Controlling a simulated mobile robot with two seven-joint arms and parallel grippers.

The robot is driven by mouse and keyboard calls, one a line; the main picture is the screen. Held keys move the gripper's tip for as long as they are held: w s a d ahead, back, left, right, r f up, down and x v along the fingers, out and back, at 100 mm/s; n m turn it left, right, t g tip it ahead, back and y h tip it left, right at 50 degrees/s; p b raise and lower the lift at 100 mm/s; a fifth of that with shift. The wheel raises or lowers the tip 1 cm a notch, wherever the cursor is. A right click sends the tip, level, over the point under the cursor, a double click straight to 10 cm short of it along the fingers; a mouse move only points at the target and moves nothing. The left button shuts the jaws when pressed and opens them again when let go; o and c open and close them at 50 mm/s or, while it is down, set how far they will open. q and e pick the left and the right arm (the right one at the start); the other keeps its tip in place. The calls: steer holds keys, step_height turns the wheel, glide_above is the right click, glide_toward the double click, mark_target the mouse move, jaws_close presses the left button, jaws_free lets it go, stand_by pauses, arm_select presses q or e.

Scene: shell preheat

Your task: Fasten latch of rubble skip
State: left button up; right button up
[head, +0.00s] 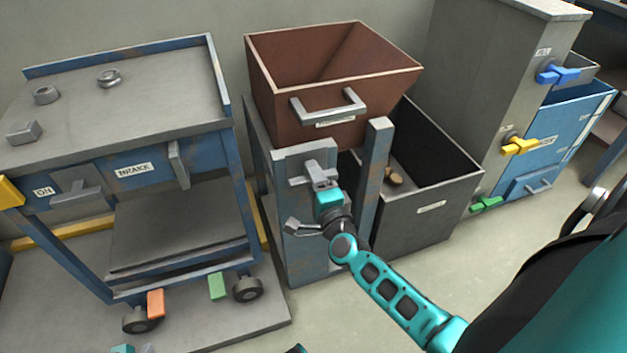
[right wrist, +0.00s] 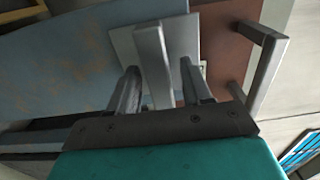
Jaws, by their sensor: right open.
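The rubble skip (head: 335,95) is a rusty brown open bin with a grey bar handle (head: 328,107), on a blue-grey stand (head: 305,240). Its latch (head: 317,171) is a grey lever on a pale plate at the front of the stand, below the bin. My right gripper (head: 324,184) is at this latch, open. In the right wrist view, the latch's grey bar (right wrist: 152,50) stands between the two spread fingers (right wrist: 158,72), with gaps at both sides. Only a small teal piece, perhaps my left gripper (head: 122,349), shows at the bottom edge; its fingers cannot be made out.
A blue cart (head: 150,80) with a brake lever stands at the left. A dark grey open bin (head: 430,215) stands right of the skip's stand. A grey cabinet (head: 480,80) with coloured latches is at the right. Clear floor lies in front of the dark bin.

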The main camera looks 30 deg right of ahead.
jaws_close()
stand_by(0.5)
